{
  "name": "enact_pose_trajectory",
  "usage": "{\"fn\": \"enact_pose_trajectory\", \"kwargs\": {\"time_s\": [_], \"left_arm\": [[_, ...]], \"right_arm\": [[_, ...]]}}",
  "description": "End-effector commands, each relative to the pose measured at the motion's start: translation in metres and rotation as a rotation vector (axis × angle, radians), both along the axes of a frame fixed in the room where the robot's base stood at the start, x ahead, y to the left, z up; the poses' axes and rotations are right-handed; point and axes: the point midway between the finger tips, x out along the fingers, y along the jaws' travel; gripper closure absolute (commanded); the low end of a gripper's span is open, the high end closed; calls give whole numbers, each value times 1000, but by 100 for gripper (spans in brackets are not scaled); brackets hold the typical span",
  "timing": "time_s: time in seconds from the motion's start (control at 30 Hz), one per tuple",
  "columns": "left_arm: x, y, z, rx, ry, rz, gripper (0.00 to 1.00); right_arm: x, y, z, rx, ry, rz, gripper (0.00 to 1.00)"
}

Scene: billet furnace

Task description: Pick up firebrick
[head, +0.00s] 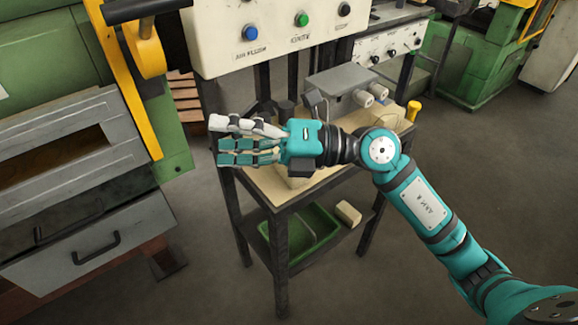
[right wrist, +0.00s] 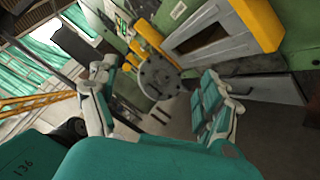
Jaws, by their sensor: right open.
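A pale cream block that looks like a firebrick (head: 348,213) lies on the lower shelf of the stand, to the right of a green tray. My right gripper (head: 232,140) is over the left part of the stand's upper top, its fingers pointing left. It is open and empty, well above and to the left of the block. In the right wrist view the fingers of my right gripper (right wrist: 158,88) are spread apart with nothing between them. The block cannot be made out in that view. My left gripper is not in view.
The stand's cream top (head: 333,180) is partly hidden by my right arm. A grey device (head: 340,80) and a yellow-handled tool (head: 413,111) are at its back. The green tray (head: 318,232) sits below. A button panel (head: 270,35) rises behind; the furnace (head: 70,150) stands left.

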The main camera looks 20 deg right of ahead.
Motion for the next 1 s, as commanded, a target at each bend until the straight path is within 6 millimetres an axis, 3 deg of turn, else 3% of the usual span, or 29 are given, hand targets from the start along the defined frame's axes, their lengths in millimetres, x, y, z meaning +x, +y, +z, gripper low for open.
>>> {"fn": "enact_pose_trajectory", "kwargs": {"time_s": [0.07,0.2,0.4,0.5,0.67,1.0], "left_arm": [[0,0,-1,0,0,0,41],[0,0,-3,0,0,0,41],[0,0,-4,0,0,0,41],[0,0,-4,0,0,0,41],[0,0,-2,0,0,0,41],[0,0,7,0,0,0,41]], "right_arm": [[4,-6,-27,-277,-67,19,18],[28,-54,-71,-752,-95,-49,18],[56,-146,-83,-1194,-20,-248,18],[60,-172,-81,-1289,16,-315,18],[67,-180,-90,-1329,40,-340,18],[101,-162,-151,-1326,40,-337,18]]}}
